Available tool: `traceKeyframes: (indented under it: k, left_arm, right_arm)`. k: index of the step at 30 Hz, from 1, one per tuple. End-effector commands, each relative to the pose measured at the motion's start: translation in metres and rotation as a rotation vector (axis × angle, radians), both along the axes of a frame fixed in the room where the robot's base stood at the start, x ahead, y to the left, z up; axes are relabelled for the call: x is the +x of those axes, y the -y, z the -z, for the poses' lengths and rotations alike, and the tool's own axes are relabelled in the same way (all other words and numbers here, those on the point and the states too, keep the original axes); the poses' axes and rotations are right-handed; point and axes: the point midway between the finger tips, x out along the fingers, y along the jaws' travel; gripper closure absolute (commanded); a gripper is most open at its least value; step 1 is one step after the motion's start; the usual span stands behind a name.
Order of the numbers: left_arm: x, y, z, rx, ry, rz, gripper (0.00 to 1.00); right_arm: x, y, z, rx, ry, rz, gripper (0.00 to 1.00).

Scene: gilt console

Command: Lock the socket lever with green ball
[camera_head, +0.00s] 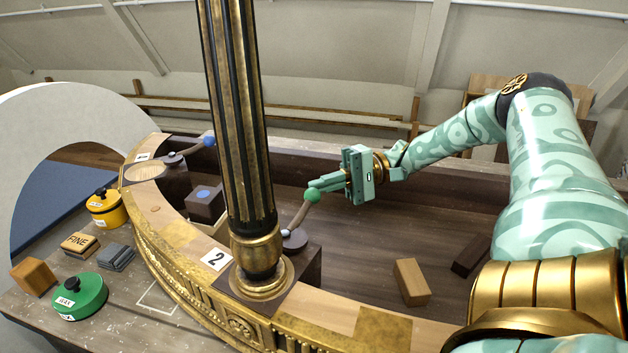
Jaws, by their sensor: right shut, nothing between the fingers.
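The socket lever with the green ball (311,195) stands beside the base of the dark fluted column, near the label "2". Its arm slants up and to the right from a dark round pivot (293,239). My right gripper (316,188) comes in from the right, with its shut fingers at the green ball and nothing between them. The fingertips overlap the ball's top edge in the picture; I cannot tell whether they touch it. A second lever with a blue ball (209,141) is at the far left, near another label. My left gripper is not in view.
The dark fluted column (240,130) with gilt rings rises from the curved gilt console (190,285). A wooden block (411,282) lies on the dark floor inside. A green tin (82,297), a yellow tin (106,208) and several blocks sit at left.

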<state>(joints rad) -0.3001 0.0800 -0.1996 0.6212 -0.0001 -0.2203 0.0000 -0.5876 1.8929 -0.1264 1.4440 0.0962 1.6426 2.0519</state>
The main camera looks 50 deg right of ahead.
Motion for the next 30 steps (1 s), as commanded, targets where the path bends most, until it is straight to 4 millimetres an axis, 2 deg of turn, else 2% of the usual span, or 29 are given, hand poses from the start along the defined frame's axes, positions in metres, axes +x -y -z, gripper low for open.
traceKeyframes:
  k: [3, 8, 19, 30]
  left_arm:
    - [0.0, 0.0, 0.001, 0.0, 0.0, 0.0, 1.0]
    - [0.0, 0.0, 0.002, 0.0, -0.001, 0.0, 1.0]
    - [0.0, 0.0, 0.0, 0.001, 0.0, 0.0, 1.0]
    - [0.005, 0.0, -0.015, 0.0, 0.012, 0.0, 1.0]
  right_arm:
    - [0.005, -0.012, 0.002, 0.0, -0.001, -0.001, 1.0]
    - [0.008, -0.018, 0.002, 0.0, 0.0, 0.0, 1.0]
    - [0.008, -0.018, 0.001, 0.0, 0.0, 0.004, 1.0]
    - [0.0, -0.015, -0.001, 0.001, 0.001, 0.068, 1.0]
